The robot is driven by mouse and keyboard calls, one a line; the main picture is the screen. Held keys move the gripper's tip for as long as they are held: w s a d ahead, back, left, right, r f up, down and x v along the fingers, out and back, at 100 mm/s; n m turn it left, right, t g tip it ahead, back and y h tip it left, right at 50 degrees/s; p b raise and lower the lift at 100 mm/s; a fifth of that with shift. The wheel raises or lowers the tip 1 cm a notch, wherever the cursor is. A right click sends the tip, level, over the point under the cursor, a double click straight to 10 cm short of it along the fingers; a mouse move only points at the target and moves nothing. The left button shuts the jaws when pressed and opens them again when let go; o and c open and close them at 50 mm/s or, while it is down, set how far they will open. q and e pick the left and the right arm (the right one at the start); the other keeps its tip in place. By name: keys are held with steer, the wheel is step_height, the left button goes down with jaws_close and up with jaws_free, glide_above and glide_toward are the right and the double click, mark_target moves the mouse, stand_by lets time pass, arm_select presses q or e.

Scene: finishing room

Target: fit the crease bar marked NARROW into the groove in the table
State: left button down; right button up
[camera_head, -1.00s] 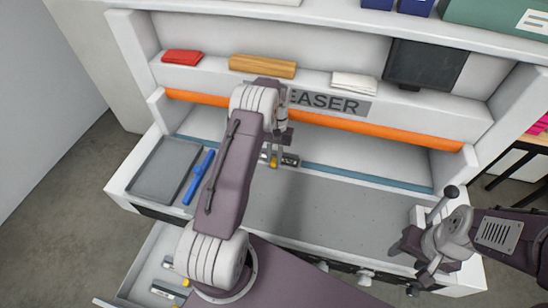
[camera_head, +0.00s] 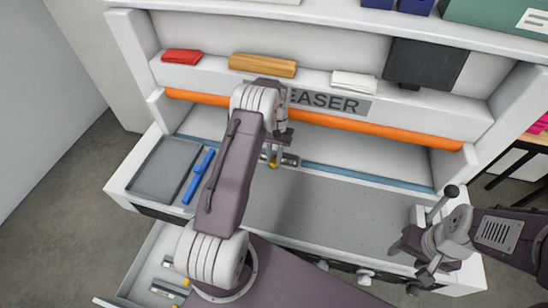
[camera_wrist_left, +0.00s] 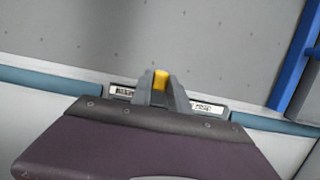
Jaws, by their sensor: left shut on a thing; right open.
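My left gripper (camera_head: 271,157) is shut on a bar (camera_head: 290,160) with a yellow knob, at the back of the table. In the left wrist view, the left gripper (camera_wrist_left: 162,92) grips the middle of the bar (camera_wrist_left: 208,106) at the knob. Labels show on both sides of the fingers, but their words are too small to read surely. The bar lies in line with a blue strip (camera_head: 365,178) along the table's back edge. The groove cannot be made out under it, and I cannot tell whether the bar is seated. My right gripper (camera_head: 424,270) is open and empty at the front right.
An open drawer (camera_head: 141,262) at the lower left holds other bars (camera_head: 162,291). A grey tray (camera_head: 163,168) and a blue tool (camera_head: 198,177) lie on the table's left. An orange roll (camera_head: 350,124) spans the back. The grey tabletop (camera_head: 340,215) is clear on the right.

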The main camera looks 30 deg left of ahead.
arm_select(q)
steer(key=shift+f, duration=0.5)
stand_by(0.3)
steer(key=c, duration=1.2)
jaws_free()
steer(key=shift+o, duration=0.2)
steer(key=shift+r, duration=0.1)
steer(key=b+v, duration=0.2)
steer(key=v, duration=0.7)
